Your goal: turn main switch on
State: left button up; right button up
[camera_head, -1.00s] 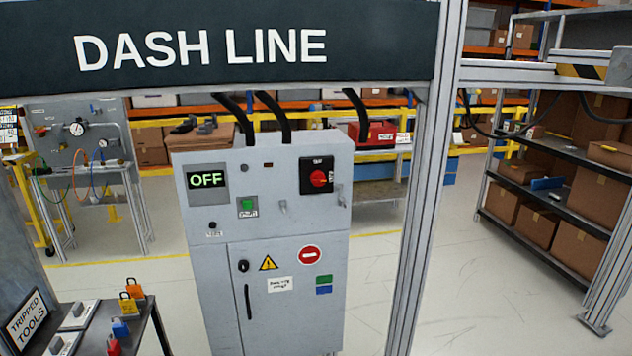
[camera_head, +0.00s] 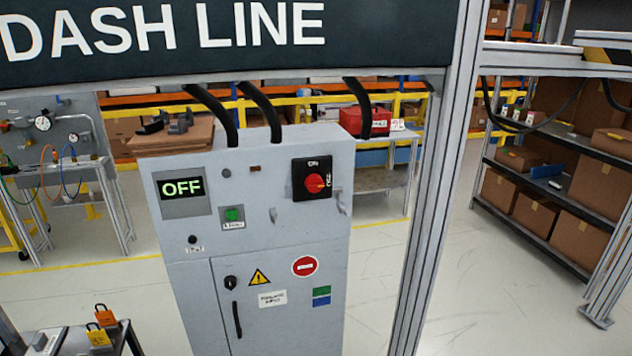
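The main switch (camera_head: 314,183) is a red rotary knob on a black square plate, at the upper right of the grey control cabinet's front (camera_head: 275,225). Small white marks stand above it and to its right. The display (camera_head: 182,189) at the cabinet's upper left reads OFF in green letters. A green button (camera_head: 233,214) sits between the display and the switch, a little lower. Neither of my grippers shows in the head view.
A grey metal post (camera_head: 436,190) stands just right of the cabinet, and the DASH LINE sign beam (camera_head: 130,60) crosses above. A table with padlocks (camera_head: 100,335) is at the lower left. Shelves with boxes (camera_head: 560,215) stand at the right. Floor before the post looks clear.

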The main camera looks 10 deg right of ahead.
aim_at(314, 183)
jog(key=i+j, duration=0.2)
jog(key=j, duration=0.15)
jog(key=i+j+z, duration=0.1)
jog(key=j, duration=0.85)
jog(key=z, duration=0.05)
